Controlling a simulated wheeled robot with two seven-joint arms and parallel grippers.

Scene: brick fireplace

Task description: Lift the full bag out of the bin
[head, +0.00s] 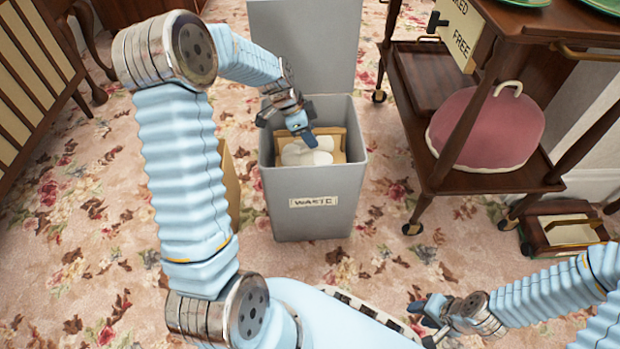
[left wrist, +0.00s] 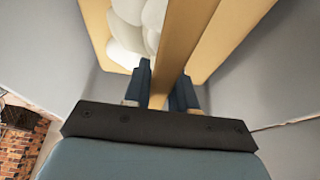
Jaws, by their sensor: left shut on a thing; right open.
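A grey bin (head: 340,215) labelled "WASTE" stands upright on the carpet with its lid (head: 305,50) up at the back. Inside it is a tan bag (head: 338,138) holding white, rounded contents (head: 302,153). My left gripper (head: 307,136) reaches down into the bin mouth. In the left wrist view, the left gripper (left wrist: 162,84) is shut on a tan strip of the bag (left wrist: 186,38), with one blue finger on each side. The bag's lower part is hidden by the bin walls. My right gripper (head: 425,312) is open and empty at the lower right, away from the bin.
A wooden trolley (head: 455,170) with a pink cushion (head: 490,125) stands close to the bin's right. A flat tan item (head: 230,185) stands against the bin's left side. A slatted chair (head: 35,80) is at far left. Floral carpet is clear in front.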

